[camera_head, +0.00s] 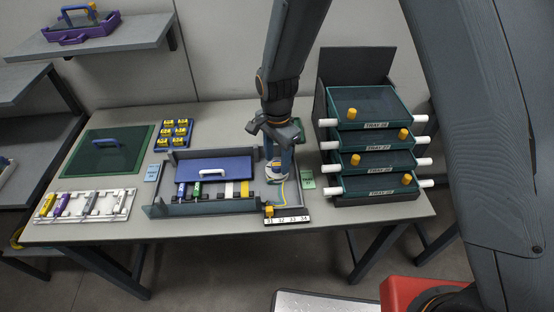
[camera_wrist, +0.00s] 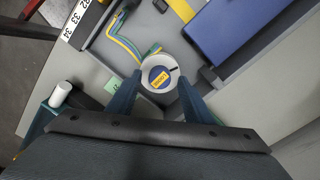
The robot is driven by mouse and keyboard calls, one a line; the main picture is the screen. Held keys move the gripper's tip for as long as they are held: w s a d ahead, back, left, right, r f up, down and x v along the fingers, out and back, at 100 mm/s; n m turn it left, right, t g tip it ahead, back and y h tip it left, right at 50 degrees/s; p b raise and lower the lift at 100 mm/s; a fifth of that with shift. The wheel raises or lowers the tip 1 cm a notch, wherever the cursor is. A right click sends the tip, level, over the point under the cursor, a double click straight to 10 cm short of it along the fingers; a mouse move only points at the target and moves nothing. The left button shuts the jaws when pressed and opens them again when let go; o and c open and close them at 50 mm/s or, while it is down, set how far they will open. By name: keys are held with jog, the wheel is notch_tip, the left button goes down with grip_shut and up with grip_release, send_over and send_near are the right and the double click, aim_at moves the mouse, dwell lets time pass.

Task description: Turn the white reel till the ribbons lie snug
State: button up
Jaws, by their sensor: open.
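The white reel (camera_wrist: 158,72) is a round disc with a blue and yellow label on its top, set in a grey tray. In the head view the reel (camera_head: 279,173) shows partly below my gripper. My gripper (camera_wrist: 160,95) is open, with one blue finger on each side of the reel in the wrist view. I cannot tell whether the fingers touch it. In the head view my gripper (camera_head: 278,165) points straight down over the reel. Yellow and blue-green ribbons (camera_wrist: 125,42) curve beside the reel in the tray, with some slack bends visible.
A blue-lidded splice box (camera_head: 215,170) stands left of the reel. A rack of stacked trays (camera_head: 375,140) stands close on the right. A numbered strip (camera_head: 287,221) lies at the table's front edge. A green mat (camera_head: 108,150) lies at the far left.

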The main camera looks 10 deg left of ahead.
aim_at(277, 164)
jog(key=shift+r+b, duration=0.9)
jog(key=shift+r, duration=2.7)
